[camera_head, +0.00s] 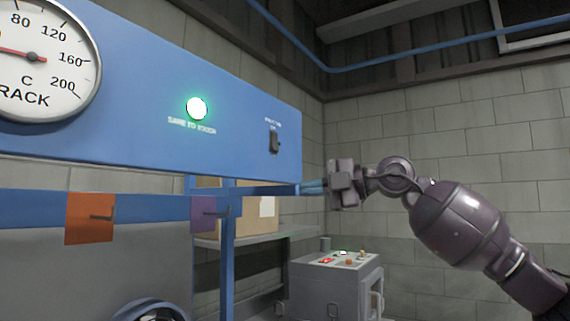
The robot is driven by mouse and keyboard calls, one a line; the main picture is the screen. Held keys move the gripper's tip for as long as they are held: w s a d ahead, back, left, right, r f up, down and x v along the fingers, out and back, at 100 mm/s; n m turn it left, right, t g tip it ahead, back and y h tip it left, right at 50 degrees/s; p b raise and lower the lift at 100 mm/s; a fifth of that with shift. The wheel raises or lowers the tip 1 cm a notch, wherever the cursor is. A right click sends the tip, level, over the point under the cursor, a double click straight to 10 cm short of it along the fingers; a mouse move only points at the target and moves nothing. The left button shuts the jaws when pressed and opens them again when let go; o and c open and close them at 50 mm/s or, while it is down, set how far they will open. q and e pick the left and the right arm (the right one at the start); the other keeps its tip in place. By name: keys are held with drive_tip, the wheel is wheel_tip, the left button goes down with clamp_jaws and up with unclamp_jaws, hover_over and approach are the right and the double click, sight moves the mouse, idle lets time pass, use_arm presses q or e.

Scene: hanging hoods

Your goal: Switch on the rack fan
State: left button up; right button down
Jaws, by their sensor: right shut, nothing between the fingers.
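A dark rocker switch (274,140) is set in the right part of the blue panel (240,110), under a small label too blurred to read surely. I cannot tell its on or off position. My right gripper (312,187) reaches in from the right, shut and empty. Its fingers point left, just beyond the panel's right end, lower than the switch and apart from it in the picture. My left gripper is not in view.
The panel has a lit green lamp (197,108) marked safe to touch and a round dial (38,58). Orange (90,222) and purple (203,214) tags hang below. A grey machine (335,284) stands below right, and a cardboard box (262,214) sits on a shelf behind.

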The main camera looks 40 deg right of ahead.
drive_tip(key=s+d+r+m+t+h, duration=0.1)
drive_tip(key=s+r+h, duration=0.1)
drive_tip(key=r, duration=0.3)
drive_tip(key=s+d+r+t+h, duration=0.1)
drive_tip(key=s+d+r+h, duration=0.1)
drive_tip(key=s+r, duration=0.3)
drive_tip(key=shift+r+m, duration=0.4)
drive_tip(key=shift+r, duration=0.3)
drive_tip(key=shift+w, duration=0.1)
drive_tip(key=p, duration=0.5)
approach(276, 148)
drive_tip(key=x, duration=0.6)
drive_tip(key=shift+w+r, duration=0.1)
drive_tip(key=shift+w+a+f, duration=0.2)
drive_tip(key=shift+w+a, duration=0.05)
drive_tip(key=shift+w, duration=0.4)
